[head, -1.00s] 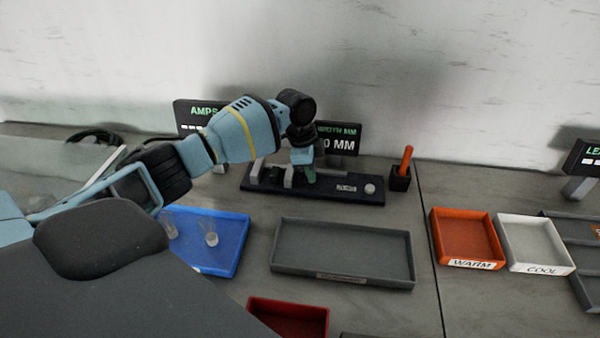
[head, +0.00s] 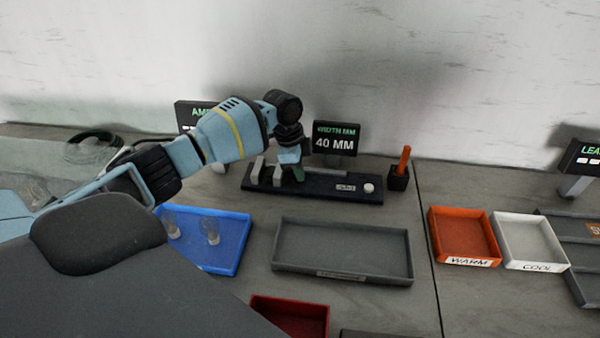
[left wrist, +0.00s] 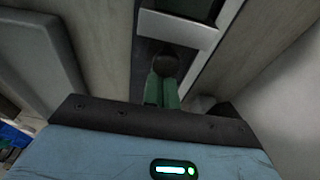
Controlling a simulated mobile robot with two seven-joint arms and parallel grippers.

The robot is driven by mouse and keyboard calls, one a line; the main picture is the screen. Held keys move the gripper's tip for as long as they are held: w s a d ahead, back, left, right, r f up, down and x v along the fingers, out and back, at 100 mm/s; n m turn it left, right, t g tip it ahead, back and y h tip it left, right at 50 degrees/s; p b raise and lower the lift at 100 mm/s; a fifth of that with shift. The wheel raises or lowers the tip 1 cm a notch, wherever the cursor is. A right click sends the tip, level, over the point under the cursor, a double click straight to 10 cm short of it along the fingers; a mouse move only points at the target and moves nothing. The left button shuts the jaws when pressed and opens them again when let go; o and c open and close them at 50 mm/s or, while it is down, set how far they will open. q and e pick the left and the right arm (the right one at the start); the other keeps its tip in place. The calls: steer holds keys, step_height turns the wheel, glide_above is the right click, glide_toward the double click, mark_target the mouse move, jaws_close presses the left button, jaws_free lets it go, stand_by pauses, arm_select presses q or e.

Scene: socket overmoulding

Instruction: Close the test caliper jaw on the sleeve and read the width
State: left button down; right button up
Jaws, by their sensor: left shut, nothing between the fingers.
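The test caliper (head: 315,186) is a dark base at the back with two pale upright jaws: the left one (head: 257,169) and the sliding one (head: 278,175), a narrow gap between them. Its width display (head: 334,139) reads 40 MM. My left gripper (head: 298,175) is shut and empty, just right of the sliding jaw; I cannot tell if they touch. In the left wrist view its green fingers (left wrist: 162,90) are together near a dark round knob (left wrist: 166,64), below a pale jaw bar (left wrist: 178,29). I cannot make out the sleeve. My right gripper is not in view.
A blue tray (head: 240,243) with two clear pieces and an empty grey tray (head: 342,264) lie in front. A holder with an orange tool (head: 404,160) stands right of the caliper. Farther right are the orange WARM tray (head: 465,240) and white COOL tray (head: 530,240).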

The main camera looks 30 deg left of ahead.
arm_select(q)
steer(key=shift+s+a, duration=0.25)
steer(key=shift+a, duration=0.25)
steer(key=shift+s+a, duration=0.2)
steer(key=shift+a, duration=0.25)
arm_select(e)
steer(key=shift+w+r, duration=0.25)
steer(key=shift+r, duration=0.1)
arm_select(q)
steer(key=shift+a, duration=0.15)
steer(key=shift+w+d, duration=0.3)
steer(key=shift+d, duration=0.4)
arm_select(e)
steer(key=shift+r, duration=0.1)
